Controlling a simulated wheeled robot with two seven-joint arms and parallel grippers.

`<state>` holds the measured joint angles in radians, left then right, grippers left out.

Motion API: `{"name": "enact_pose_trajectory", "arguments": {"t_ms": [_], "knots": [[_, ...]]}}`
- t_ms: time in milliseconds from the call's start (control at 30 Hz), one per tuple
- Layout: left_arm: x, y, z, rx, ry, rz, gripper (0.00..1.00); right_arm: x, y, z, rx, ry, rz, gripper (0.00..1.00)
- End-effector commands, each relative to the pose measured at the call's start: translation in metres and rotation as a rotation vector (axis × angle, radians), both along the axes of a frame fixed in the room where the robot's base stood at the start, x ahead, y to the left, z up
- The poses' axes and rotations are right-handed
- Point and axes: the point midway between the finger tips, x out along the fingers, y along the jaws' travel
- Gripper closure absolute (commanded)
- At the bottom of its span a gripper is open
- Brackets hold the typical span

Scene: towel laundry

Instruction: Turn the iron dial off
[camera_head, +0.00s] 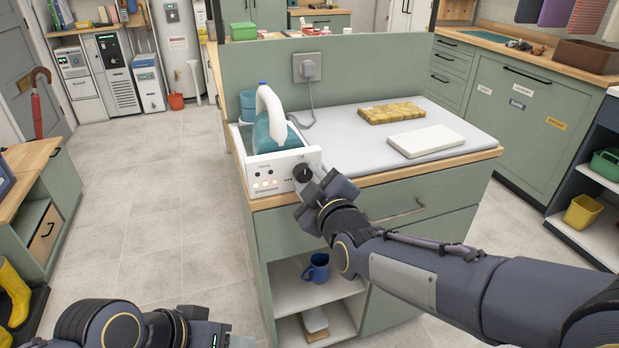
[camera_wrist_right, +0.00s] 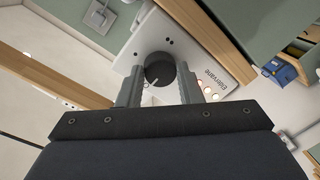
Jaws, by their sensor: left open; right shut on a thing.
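The iron station (camera_head: 268,172) is a white box at the left front corner of the counter, with a teal and white iron (camera_head: 272,122) on top. Its black round dial (camera_head: 302,173) is on the front panel. In the right wrist view the dial (camera_wrist_right: 160,69) has a pale pointer mark and sits between the fingertips. My right gripper (camera_head: 311,180) is shut on the dial; it also shows in the right wrist view (camera_wrist_right: 165,84). Small indicator lights (camera_head: 264,184) glow on the panel, some reddish. My left gripper (camera_head: 215,336) is only partly in view at the bottom edge, away from the station.
A cord runs to a wall plug (camera_head: 308,69). A blue mug (camera_head: 317,267) stands on the shelf below.

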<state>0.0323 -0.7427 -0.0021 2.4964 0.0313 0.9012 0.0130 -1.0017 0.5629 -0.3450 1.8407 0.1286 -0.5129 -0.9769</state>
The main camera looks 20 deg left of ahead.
Motion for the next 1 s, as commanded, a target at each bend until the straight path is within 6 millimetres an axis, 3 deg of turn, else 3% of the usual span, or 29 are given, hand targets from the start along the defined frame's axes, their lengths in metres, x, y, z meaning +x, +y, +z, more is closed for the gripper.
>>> {"name": "enact_pose_trajectory", "arguments": {"t_ms": [500, 533, 667, 1000], "knots": [[0.0000, 0.0000, 0.0009, 0.000, 0.000, 0.000, 0.49, -0.0006, 0.0004, -0.0020, -0.020, -0.008, 0.002, 0.90], [0.0000, 0.0000, 0.0008, 0.000, 0.000, 0.000, 0.49, -0.0006, 0.0004, -0.0020, -0.020, -0.008, 0.002, 0.65], [0.0000, 0.0000, 0.0009, 0.000, 0.000, 0.000, 0.49, -0.0005, 0.0003, -0.0015, -0.019, -0.008, 0.002, 0.48], [0.0000, 0.0001, 0.0012, 0.000, 0.000, 0.000, 0.49, -0.0025, -0.0014, 0.0003, -0.016, -0.009, 0.001, 0.46]]}}
